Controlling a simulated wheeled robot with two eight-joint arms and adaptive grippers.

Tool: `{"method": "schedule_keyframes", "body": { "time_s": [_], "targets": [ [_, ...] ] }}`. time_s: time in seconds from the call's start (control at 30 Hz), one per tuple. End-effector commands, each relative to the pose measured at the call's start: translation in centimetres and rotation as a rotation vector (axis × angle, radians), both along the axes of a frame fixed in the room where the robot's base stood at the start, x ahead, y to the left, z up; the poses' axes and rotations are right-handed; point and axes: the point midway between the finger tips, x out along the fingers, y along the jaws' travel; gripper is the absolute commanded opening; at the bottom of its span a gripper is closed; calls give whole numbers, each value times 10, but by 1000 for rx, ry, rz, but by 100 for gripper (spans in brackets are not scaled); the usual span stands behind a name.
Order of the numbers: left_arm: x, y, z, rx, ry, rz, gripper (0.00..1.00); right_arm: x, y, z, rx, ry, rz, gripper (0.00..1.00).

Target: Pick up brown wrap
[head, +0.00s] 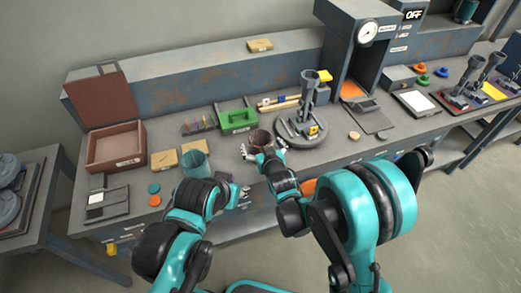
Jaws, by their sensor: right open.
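The brown wrap (261,137) is a small dark reddish-brown open cylinder standing upright on the workbench, left of the round grey stand. My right gripper (263,151) is open at its near side, with a finger to either side of its lower part. The gripper hides the wrap's base, and I cannot tell whether the fingers touch it. My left gripper (235,192) is low at the bench's front edge, apart from the wrap. Its fingers are too small and dark to read.
A teal cylinder (196,164) stands left of the wrap. A green tray (238,127) lies behind it. The grey stand (301,131) with upright tubes is close on the right. An open brown box (115,148) sits at the left. A gauge press (352,60) stands at the back.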

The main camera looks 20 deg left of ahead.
Motion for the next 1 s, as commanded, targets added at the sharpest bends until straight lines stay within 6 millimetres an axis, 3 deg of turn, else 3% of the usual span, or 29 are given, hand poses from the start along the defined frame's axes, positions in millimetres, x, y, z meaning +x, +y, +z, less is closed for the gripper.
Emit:
{"method": "schedule_keyframes", "body": {
  "time_s": [0.1,0.3,0.37,0.5,0.53,0.87,1.0],
  "targets": [
    [0,0,-5,0,0,0,40,11,6,-6,0,0,-1,98],
    [0,0,-4,0,0,0,40,12,6,-5,0,0,-1,98],
    [0,0,-4,0,0,0,40,12,6,-5,0,0,-1,85],
    [0,0,-4,0,0,0,40,12,6,-5,0,0,-1,48],
    [0,0,-4,0,0,0,40,12,6,-5,-1,1,-1,45],
    [0,0,-4,0,0,0,40,12,6,-4,-1,1,-1,44],
    [0,0,1,0,0,0,40,12,6,5,-1,1,-1,44]
  ]
}}
